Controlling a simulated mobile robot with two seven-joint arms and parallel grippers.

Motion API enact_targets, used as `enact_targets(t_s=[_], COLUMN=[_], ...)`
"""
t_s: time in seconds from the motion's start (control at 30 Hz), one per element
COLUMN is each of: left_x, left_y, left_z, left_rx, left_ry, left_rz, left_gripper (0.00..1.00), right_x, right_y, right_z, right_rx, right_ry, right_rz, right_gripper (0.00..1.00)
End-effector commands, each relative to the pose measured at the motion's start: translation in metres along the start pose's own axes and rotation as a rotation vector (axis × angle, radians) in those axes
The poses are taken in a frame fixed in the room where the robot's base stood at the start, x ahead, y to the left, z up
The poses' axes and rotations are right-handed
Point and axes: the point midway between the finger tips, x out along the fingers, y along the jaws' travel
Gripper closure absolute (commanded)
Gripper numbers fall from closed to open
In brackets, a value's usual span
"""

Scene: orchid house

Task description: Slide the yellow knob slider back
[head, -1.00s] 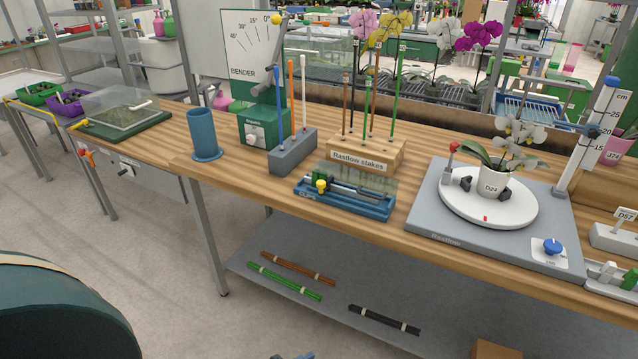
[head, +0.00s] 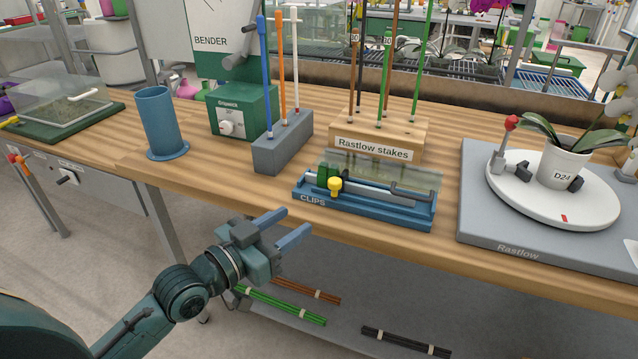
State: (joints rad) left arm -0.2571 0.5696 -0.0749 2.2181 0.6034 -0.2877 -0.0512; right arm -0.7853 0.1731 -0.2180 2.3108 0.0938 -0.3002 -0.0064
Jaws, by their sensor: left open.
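The yellow knob (head: 335,186) sits at the left part of the blue clips tray (head: 364,213), on a slider in front of a green block (head: 323,175). A grey rod runs right from it, and a clear cover (head: 395,177) stands behind. My left gripper (head: 290,228) is open and empty, in front of the bench edge, to the left of and nearer than the tray. It is apart from the knob. My right gripper is not in view.
A grey block (head: 283,150) with upright rods and the wooden Rastlow stakes block (head: 377,137) stand behind the tray. A blue cup (head: 162,122) stands left. A turntable (head: 550,190) with a potted orchid is right.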

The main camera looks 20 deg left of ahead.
Motion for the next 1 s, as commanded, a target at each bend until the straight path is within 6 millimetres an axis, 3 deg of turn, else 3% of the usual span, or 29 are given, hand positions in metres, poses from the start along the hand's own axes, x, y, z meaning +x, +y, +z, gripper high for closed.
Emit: enact_targets(t_s=[0.23,0.37,0.8,1.0], left_x=[0.006,0.019,0.104,0.127], left_y=[-0.002,-0.002,-0.001,0.000], left_z=[-0.008,-0.009,-0.011,-0.010], left_rx=[0.005,0.005,0.003,0.004], left_ry=[0.029,0.032,0.030,0.028], left_rz=[0.011,0.010,0.010,0.010], left_gripper=[0.55,0.55,0.55,0.55], right_x=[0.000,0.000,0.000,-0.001], right_y=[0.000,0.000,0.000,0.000], right_z=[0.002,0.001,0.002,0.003], right_rx=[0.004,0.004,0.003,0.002], right_ry=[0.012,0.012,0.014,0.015], right_rz=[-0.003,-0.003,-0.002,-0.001], right_gripper=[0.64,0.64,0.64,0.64])
